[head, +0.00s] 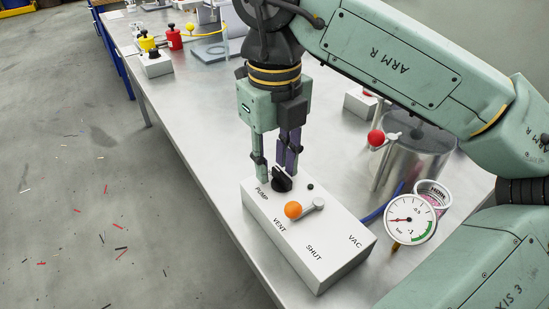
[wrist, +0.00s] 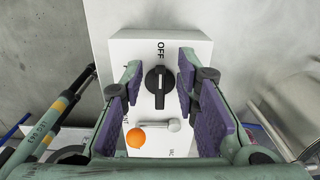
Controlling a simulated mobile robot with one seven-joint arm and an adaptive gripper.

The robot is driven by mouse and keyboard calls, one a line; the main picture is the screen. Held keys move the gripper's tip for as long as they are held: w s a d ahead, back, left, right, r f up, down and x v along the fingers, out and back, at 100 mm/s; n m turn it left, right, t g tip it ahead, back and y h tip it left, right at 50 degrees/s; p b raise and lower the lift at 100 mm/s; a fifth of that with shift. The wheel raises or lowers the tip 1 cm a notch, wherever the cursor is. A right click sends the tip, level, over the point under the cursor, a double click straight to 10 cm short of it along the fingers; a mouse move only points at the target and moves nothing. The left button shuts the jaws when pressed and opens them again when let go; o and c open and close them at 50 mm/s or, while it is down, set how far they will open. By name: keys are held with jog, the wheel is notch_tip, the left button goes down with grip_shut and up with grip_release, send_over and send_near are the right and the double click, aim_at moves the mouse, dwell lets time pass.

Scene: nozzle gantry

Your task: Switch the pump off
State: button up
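The pump knob (head: 282,181) is black and sits at the far end of a white control box (head: 318,262), beside the word PUMP. In the wrist view the knob (wrist: 158,87) has a raised bar running up and down the picture, with the word OFF (wrist: 160,50) above it. My gripper (head: 274,170) points down over the knob. In the wrist view my gripper (wrist: 159,75) is open, its purple-padded fingers on both sides of the knob, with gaps showing.
An orange-ball lever (head: 294,210) stands close to the knob on the same box. A dial gauge (head: 408,219) and a metal pot (head: 412,165) with a red-ball valve (head: 376,138) are to the right. Red and yellow items (head: 174,37) stand far along the table.

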aim_at(274, 167)
notch_tip(274, 167, up, 12)
dwell(0.6)
